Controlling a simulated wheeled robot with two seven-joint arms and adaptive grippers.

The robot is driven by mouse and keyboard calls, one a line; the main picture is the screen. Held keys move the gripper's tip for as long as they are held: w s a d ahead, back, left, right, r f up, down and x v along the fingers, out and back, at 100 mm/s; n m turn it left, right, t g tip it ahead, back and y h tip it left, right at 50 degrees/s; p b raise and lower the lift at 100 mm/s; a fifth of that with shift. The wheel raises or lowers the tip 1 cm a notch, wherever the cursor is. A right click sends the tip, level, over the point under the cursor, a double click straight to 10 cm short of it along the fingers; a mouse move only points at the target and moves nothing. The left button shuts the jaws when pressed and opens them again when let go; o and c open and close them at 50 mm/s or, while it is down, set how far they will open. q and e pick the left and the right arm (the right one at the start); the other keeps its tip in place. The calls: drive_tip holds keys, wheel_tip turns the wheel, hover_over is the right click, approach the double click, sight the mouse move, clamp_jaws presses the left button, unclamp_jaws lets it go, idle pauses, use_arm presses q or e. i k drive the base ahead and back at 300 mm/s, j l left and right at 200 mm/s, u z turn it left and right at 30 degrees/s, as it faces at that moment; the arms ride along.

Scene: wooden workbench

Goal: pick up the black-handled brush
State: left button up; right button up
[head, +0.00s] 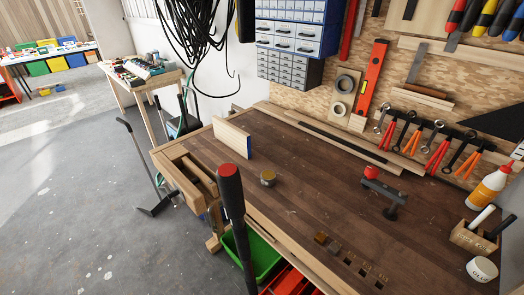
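A small wooden box (467,240) stands at the right end of the workbench. A black handle (503,226) leans out of it toward the right, beside a white handle (482,216). The black handle looks like the black-handled brush, but its lower end is hidden in the box, so I cannot see bristles. Neither of my grippers shows in the head view.
A white jar (482,269) and an orange-and-white bottle (488,187) stand near the box. A dark clamp-like tool (385,192) lies mid-bench. A thick black shaft with a red end (231,195) rises in front. The bench's middle (310,190) is mostly clear.

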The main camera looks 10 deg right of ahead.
sight(512, 218)
drive_tip(key=z, duration=2.25)
drive_tip(key=k+l+u, duration=0.1)
drive_tip(key=l+u, duration=0.15)
drive_tip(key=u, duration=0.2)
drive_tip(key=k+l+u, duration=0.1)
drive_tip(key=u, duration=0.3)
drive_tip(key=k+l+u, duration=0.15)
drive_tip(key=u, duration=0.3)
drive_tip(key=l, duration=0.1)
